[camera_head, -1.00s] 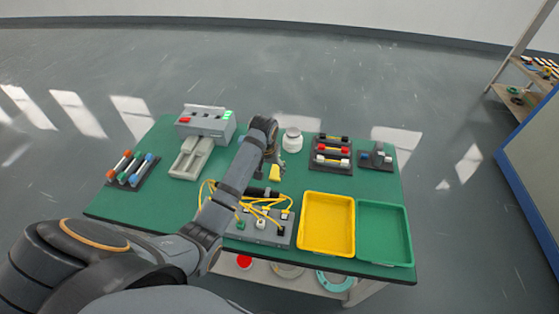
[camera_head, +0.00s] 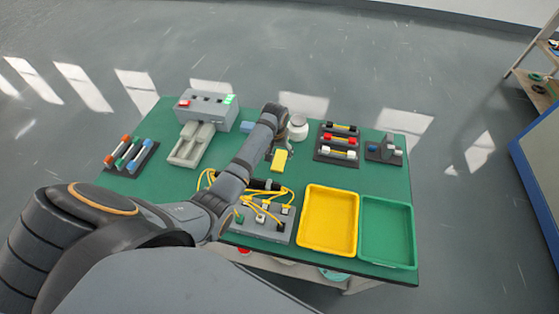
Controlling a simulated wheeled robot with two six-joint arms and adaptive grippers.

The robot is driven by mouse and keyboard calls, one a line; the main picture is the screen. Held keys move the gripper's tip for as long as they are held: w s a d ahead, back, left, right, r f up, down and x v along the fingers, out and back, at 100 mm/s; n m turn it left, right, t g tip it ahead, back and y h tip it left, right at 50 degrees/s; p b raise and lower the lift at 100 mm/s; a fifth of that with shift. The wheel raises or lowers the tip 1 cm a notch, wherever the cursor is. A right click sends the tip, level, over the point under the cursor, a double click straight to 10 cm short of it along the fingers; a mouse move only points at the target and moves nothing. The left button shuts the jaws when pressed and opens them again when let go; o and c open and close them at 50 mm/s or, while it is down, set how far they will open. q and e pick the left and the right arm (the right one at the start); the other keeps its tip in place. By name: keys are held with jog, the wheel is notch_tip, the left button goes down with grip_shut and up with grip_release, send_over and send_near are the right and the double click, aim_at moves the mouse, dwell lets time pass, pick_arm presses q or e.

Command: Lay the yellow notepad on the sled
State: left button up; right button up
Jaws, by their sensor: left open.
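The yellow notepad (camera_head: 279,160) lies on the green table, right of my left forearm. My left gripper (camera_head: 284,148) is open just beyond the notepad's far end, pointing down. Its fingers are small and partly hidden by the wrist, so I cannot tell if they touch the notepad. The sled (camera_head: 190,146) is the light grey, low, long piece in front of the grey machine (camera_head: 206,108), left of my arm. Its top looks empty. My right gripper is not in view.
A white round container (camera_head: 298,129) stands just right of my left wrist. A grey block with yellow cables (camera_head: 262,228) lies by my forearm. A yellow tray (camera_head: 329,249) and a green tray (camera_head: 388,262) sit front right.

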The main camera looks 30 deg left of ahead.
aim_at(279, 160)
pick_arm(q)
jog(key=f, duration=0.4)
jog(key=shift+w+d, duration=0.1)
jog(key=shift+w, duration=0.3)
jog(key=shift+f, duration=0.2)
jog(key=shift+r, duration=0.1)
jog(key=shift+c, duration=1)
jog(key=c, duration=1)
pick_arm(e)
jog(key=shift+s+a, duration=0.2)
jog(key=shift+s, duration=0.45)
